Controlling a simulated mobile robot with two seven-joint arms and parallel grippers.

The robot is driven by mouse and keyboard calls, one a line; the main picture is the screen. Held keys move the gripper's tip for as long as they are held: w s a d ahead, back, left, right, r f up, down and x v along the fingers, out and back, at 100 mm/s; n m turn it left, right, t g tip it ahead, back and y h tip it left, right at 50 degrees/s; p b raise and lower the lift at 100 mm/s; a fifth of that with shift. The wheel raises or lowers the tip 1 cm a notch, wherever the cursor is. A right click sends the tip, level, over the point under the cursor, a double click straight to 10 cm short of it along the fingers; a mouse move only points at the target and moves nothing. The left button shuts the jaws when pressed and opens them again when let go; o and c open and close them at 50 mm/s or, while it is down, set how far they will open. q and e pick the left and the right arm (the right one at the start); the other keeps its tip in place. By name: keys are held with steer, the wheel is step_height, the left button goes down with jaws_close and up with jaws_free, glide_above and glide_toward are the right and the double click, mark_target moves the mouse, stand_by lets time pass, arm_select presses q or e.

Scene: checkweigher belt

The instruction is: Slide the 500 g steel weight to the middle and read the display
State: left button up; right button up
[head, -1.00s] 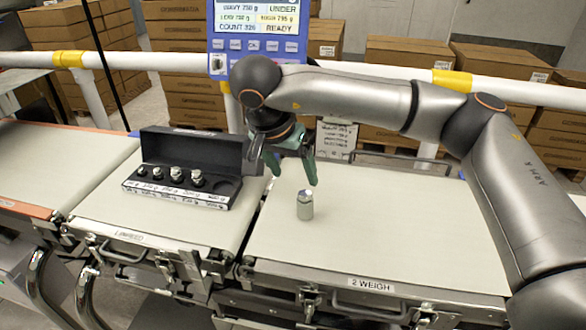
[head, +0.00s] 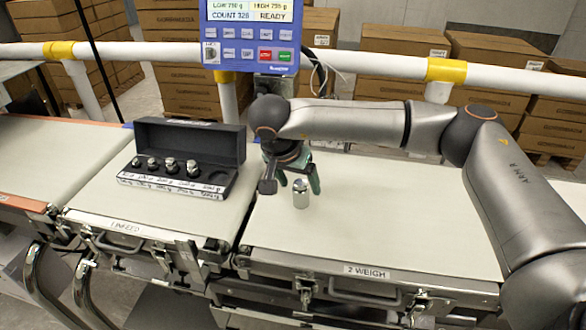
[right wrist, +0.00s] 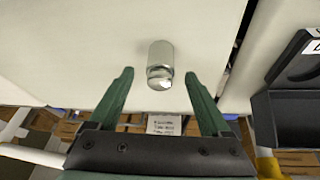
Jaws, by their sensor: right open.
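The steel weight (head: 300,194) stands upright on the left part of the belt marked 2 WEIGH (head: 400,225). My right gripper (head: 300,185) is low over the belt, just behind the weight in the head view. In the right wrist view its two green fingers (right wrist: 158,95) are open, and the weight (right wrist: 160,62) lies just beyond the tips, about centred between them and not gripped. The blue display (head: 252,30) is cut off at the top; its visible lines read LOW 790 g, HIGH 795 g or similar, COUNT 326 and READY. My left gripper is not in view.
An open black case (head: 190,140) with several smaller weights and an empty round slot stands on the infeed belt (head: 110,208) to the left. A white rail (head: 370,64) runs behind the belts. The weigh belt's middle and right are clear.

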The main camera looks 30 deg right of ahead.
mark_target(300, 184)
steer(key=shift+x, duration=1.65)
steer(key=shift+c, duration=0.4)
jaws_close()
